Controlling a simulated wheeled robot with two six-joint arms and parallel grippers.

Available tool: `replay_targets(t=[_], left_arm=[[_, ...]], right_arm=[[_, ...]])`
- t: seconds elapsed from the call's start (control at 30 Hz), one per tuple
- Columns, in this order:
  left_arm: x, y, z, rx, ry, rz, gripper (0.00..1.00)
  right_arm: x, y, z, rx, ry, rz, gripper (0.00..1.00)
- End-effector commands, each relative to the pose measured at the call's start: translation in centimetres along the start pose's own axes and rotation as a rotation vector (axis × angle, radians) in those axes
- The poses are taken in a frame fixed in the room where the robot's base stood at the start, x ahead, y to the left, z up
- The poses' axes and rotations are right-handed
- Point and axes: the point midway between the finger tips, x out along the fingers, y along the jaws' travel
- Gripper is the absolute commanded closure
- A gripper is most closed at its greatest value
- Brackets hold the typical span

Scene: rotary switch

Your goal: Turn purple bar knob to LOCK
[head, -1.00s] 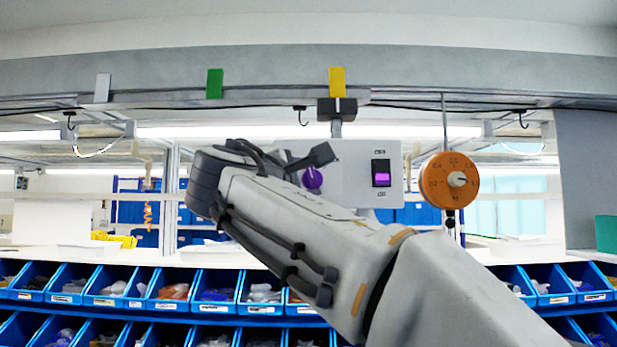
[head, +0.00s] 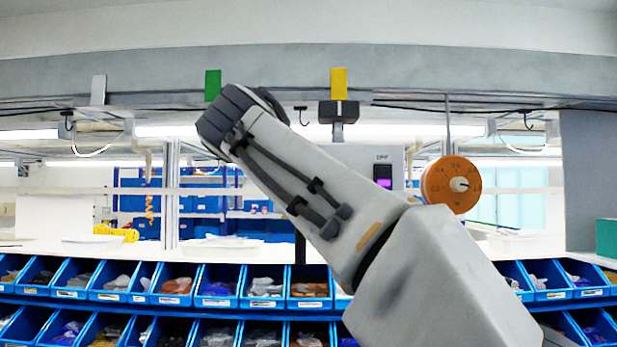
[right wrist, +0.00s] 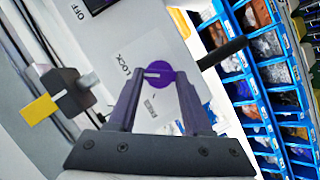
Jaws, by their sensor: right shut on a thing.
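The purple bar knob (right wrist: 172,88) sits on the white panel (right wrist: 138,38), with a white mark on its face pointing left in the right wrist view. A LOCK label (right wrist: 125,64) is printed to the left of the knob there. A second label (right wrist: 150,108) below the knob is too small to read. My right gripper (right wrist: 160,79) is shut on the knob, one finger on each side. In the head view my right arm hides the knob, my gripper and most of the white panel (head: 350,158). My left gripper is not in view.
A rocker switch (head: 383,176) with a purple part, labelled OFF, is on the panel's right. An orange dial (head: 438,186) hangs right of it. Yellow (head: 338,84) and green (head: 212,85) tags are on the beam above. Blue bins (head: 265,302) with small parts line the front below.

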Motion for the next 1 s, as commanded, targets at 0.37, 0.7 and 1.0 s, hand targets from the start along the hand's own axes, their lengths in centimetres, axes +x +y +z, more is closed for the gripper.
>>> replay_targets(t=[0.37, 0.7, 1.0], left_arm=[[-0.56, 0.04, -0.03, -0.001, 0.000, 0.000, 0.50], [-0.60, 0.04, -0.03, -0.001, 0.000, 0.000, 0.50], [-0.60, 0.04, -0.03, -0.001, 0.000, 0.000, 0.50]], right_arm=[[0.06, 0.06, 0.10, 0.150, -0.005, -0.064, 1.00], [0.07, -0.01, 0.13, 0.175, -0.005, -0.076, 1.00], [0.07, -0.01, 0.12, 0.175, -0.005, -0.075, 0.23]])
